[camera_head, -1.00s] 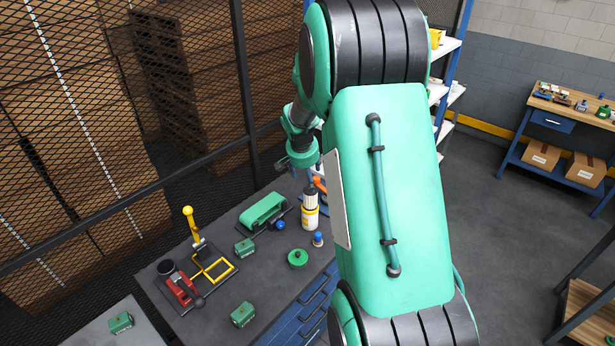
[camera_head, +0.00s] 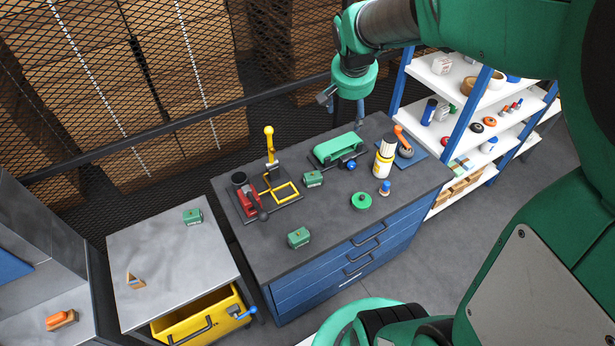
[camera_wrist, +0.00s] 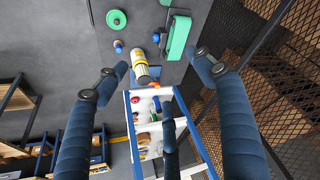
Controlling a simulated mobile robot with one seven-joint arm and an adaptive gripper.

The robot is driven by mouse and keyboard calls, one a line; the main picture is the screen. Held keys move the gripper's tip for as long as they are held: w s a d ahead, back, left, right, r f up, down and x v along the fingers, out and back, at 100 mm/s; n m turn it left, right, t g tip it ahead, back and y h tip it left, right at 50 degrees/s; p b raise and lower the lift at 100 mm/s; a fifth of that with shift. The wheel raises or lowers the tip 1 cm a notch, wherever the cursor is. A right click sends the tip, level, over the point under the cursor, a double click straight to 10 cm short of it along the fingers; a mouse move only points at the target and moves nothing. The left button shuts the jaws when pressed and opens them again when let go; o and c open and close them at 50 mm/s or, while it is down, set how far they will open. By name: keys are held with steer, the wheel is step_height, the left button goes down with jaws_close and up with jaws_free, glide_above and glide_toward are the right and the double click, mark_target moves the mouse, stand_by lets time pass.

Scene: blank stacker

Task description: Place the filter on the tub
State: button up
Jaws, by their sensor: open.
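The tub (camera_head: 382,167) is a white and yellow cylinder standing upright near the back right of the dark-topped workbench. In the wrist view the tub (camera_wrist: 140,60) and filter (camera_wrist: 143,76) show from above, in line between my fingers. My gripper (camera_head: 352,112) is above the back of the bench, up and left of the filter in the head view, and apart from it.
A green belt-like machine (camera_head: 338,148), blue knob piece (camera_head: 385,187) and green disc (camera_head: 361,201) are nearby. A white shelf (camera_head: 450,80) stands right; mesh fence (camera_head: 150,90) lies behind.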

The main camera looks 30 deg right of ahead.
steer(key=s+a+r+n+t+y, duration=0.1)
steer(key=s+a+r+n, duration=0.2)
steer(key=s+a, duration=0.7)
steer(key=s+a+r+n+t+y, duration=0.1)
steer(key=s+a+n, duration=0.4)
steer(key=s+a, duration=0.5)
steer(key=a+r+y, duration=0.1)
steer(key=a+r, duration=0.1)
steer(key=a, duration=0.3)
steer(key=shift+s+r, duration=0.15)
steer(key=shift+r, duration=0.05)
step_height(320, 180, down, 10)
steer(key=b, duration=1)
steer(key=shift+f, duration=0.25)
